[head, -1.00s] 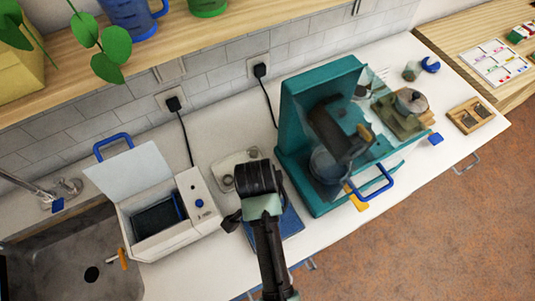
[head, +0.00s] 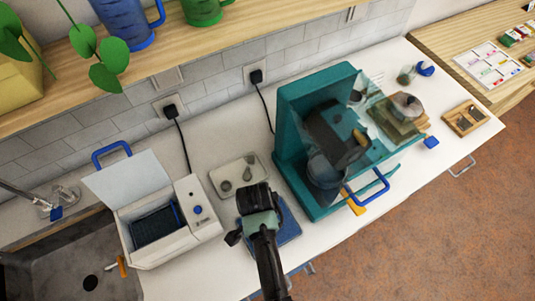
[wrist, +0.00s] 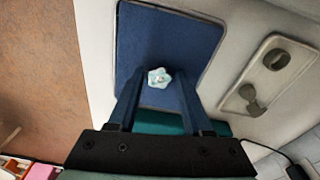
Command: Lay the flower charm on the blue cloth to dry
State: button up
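The flower charm (wrist: 157,77) is small and pale blue with a light centre. It lies on the blue cloth (wrist: 205,35) in the wrist view, well inside the cloth's edges. The charm cannot be seen in the head view.
A pale tray (head: 222,190) with small grey pieces lies just behind the cloth. A white box (head: 148,255) with a raised lid stands left, beside the sink (head: 60,265). A teal cabinet (head: 290,120) with a clear front stands close on the right.

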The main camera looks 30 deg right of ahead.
jog(key=shift+o, duration=1.1)
notch_tip(320, 180, up, 12)
jog(key=a, duration=0.1)
jog(key=w+a+r+n+t, duration=0.1)
jog(key=w+r+n+t, duration=0.25)
jog(key=w+r, duration=0.45)
jog(key=w+a+r+n+t+h, duration=0.15)
jog(key=w+r+t, duration=0.3)
jog(key=r, duration=0.65)
jog(key=w+a+r+n+t+y, duration=0.1)
jog(key=w+r+n+t, duration=0.2)
jog(key=w+r+t, duration=0.5)
jog(key=s+a+r+n+t, duration=0.1)
jog(key=s+r+n+t, duration=0.1)
jog(key=r, duration=0.7)
jog(key=s+a+r+n+t, duration=0.1)
jog(key=a+r, duration=0.1)
jog(key=r, duration=0.8)
jog(key=s+a+r+n+t, duration=0.1)
jog(key=s+r+n+t, duration=0.1)
jog(key=s+r+t, duration=0.2)
jog(key=s+a+r+n+t+y, duration=0.1)
jog(key=s+a+r+n+t, duration=0.1)
jog(key=s+r, duration=0.6)
notch_tip(320, 180, up, 6)
jog(key=shift+f+n+t+b, duration=0.3)
jog(key=shift+n+t, duration=0.2)
jog(key=shift+t, duration=0.6)
